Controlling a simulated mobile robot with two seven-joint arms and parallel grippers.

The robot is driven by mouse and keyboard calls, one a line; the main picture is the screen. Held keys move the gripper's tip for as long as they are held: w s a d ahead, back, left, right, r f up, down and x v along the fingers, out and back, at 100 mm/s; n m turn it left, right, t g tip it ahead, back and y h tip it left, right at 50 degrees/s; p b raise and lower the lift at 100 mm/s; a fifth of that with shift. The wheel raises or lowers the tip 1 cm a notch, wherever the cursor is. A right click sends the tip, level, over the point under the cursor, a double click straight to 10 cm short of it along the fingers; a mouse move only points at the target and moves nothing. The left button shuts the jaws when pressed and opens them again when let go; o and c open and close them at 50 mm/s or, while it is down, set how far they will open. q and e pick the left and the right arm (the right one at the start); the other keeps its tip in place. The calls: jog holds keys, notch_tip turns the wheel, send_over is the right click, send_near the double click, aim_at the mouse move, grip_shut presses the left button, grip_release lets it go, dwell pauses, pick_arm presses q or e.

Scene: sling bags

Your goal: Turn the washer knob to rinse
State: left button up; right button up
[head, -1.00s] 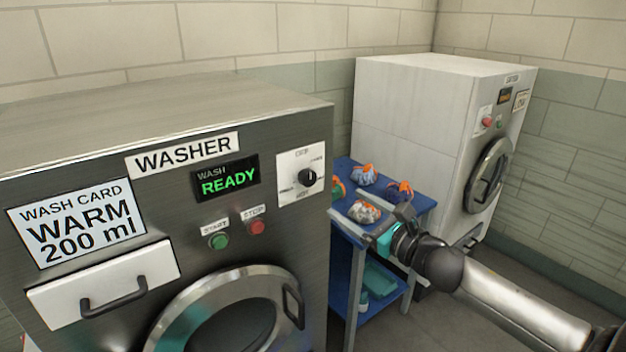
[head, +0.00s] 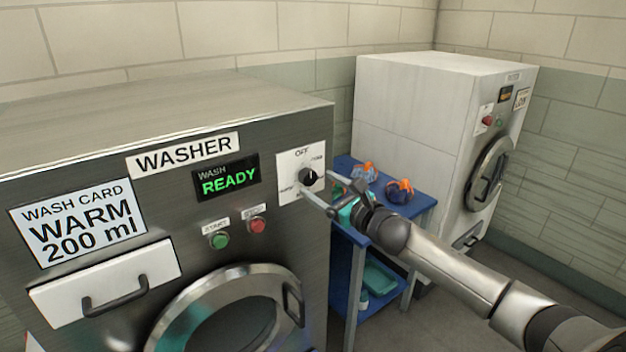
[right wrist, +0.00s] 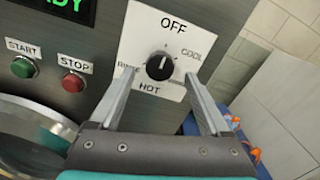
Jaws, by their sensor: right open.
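The black washer knob (head: 308,177) sits on a white dial plate at the washer's upper right. In the right wrist view the knob (right wrist: 160,67) is ringed by the labels OFF at the top, COOL at the right, HOT at the bottom and RINSE at the left. Its white mark points up towards OFF. My right gripper (head: 317,186) is open in front of the dial. In the right wrist view its two fingers (right wrist: 160,78) lie either side of the knob, apart from it; RINSE is partly covered by the left finger. My left gripper is not in view.
The washer display (head: 228,177) reads WASH READY. A green start button (head: 219,241) and red stop button (head: 258,226) lie left below the dial. A blue cart (head: 424,207) with cloth bundles stands right of the washer, before a second white machine (head: 410,115).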

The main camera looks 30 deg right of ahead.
aim_at(311, 179)
jog(key=shift+w+a, duration=0.15)
jog(key=shift+w, duration=1.6)
jog(key=shift+c, duration=0.4)
grip_shut()
